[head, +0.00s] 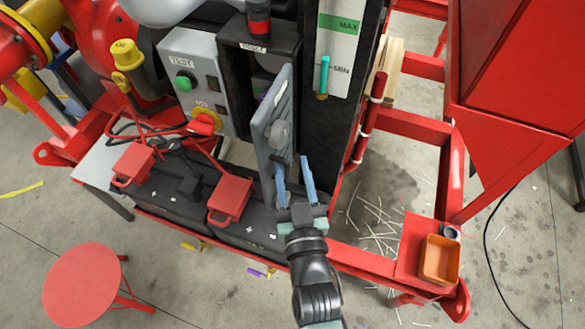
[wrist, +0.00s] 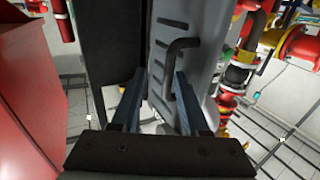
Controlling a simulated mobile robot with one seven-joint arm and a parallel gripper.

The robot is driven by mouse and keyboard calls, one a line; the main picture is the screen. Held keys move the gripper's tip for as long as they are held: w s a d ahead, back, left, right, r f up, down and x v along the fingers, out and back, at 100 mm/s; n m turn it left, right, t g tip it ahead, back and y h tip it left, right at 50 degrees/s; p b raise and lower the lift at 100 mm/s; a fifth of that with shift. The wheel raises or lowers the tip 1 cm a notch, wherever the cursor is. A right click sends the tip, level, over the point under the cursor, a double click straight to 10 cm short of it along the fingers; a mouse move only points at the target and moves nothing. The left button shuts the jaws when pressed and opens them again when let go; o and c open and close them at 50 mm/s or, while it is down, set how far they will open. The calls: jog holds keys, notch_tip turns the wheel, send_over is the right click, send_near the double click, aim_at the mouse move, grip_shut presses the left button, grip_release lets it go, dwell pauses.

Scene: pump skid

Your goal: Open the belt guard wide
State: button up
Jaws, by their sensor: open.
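The belt guard (head: 272,124) is a grey hinged panel standing out from the black housing (head: 262,60), partly open, seen nearly edge-on in the head view. In the wrist view the guard (wrist: 197,40) shows slots and a dark bent handle (wrist: 184,62). My gripper (head: 292,163) is open at the guard's near lower edge, its blue fingers pointing at it. In the wrist view my gripper (wrist: 158,75) has its right finger close to the handle and its left finger near the guard's edge. I cannot tell whether either touches. Nothing is held.
A grey test box (head: 195,75) with a green button stands left. Red battery clamps or boxes (head: 230,198) lie on the black deck. A level gauge (head: 340,45) and red frame (head: 408,130) stand right. An orange tray (head: 439,260) and red stool (head: 82,283) are lower down.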

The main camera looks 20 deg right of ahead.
jog(key=shift+s, duration=0.15)
jog(key=s+a+b, duration=0.1)
jog(key=s+b, duration=0.1)
jog(key=s, duration=1)
jog(key=shift+s+a, duration=0.3)
jog(key=shift+a, duration=0.05)
jog(key=shift+f, duration=0.1)
